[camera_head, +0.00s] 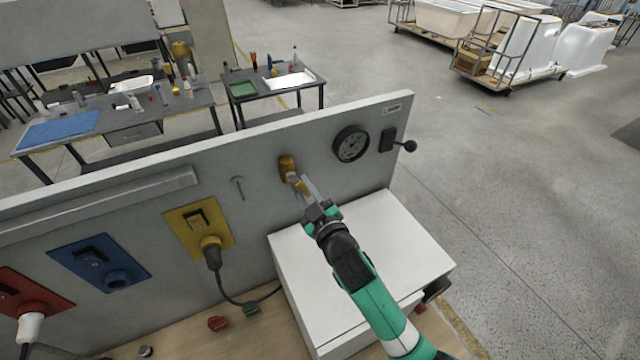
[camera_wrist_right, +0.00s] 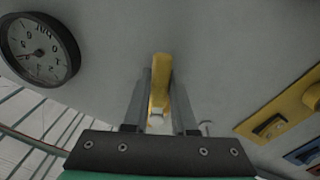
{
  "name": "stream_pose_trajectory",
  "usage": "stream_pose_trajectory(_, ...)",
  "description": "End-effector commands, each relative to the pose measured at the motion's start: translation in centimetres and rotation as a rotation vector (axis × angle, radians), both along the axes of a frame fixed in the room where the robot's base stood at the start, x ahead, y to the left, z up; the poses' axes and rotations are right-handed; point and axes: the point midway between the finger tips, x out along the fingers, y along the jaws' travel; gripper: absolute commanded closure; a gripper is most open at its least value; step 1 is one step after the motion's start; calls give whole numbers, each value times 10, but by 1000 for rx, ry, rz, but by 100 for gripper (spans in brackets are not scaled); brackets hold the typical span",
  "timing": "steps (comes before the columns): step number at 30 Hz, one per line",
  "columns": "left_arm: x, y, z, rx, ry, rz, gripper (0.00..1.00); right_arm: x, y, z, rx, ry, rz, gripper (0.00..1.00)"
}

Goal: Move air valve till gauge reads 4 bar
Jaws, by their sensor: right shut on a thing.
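The yellow air valve (camera_head: 286,164) is on the grey upright panel, left of the gauge. My right gripper (camera_head: 301,187) is at the valve, and in the right wrist view its two fingers (camera_wrist_right: 161,108) stand on either side of the valve's yellow handle (camera_wrist_right: 160,75), shut on it. The round gauge (camera_head: 351,144) has a dark rim. It also shows in the right wrist view (camera_wrist_right: 40,50), tilted, with a thin red needle; I cannot read its value with certainty. My left gripper is not in view.
A white box (camera_head: 385,235) stands below the valve, under my right arm. A black lever (camera_head: 404,146) is right of the gauge. Yellow (camera_head: 183,226), blue (camera_head: 75,262) and red (camera_head: 14,287) sockets line the panel's left. A small hook (camera_head: 238,186) sits left of the valve.

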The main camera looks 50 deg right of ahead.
Motion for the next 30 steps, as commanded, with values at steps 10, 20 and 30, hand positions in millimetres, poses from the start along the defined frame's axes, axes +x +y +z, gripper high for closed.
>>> stream_pose_trajectory(10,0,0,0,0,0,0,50,-1,-1,1,2,-2,-3,48)
stream_pose_trajectory(20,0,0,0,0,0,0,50,-2,-1,0,3,-2,-3,45)
stream_pose_trajectory(30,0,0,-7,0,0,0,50,-58,24,-2,2,-1,-1,45)
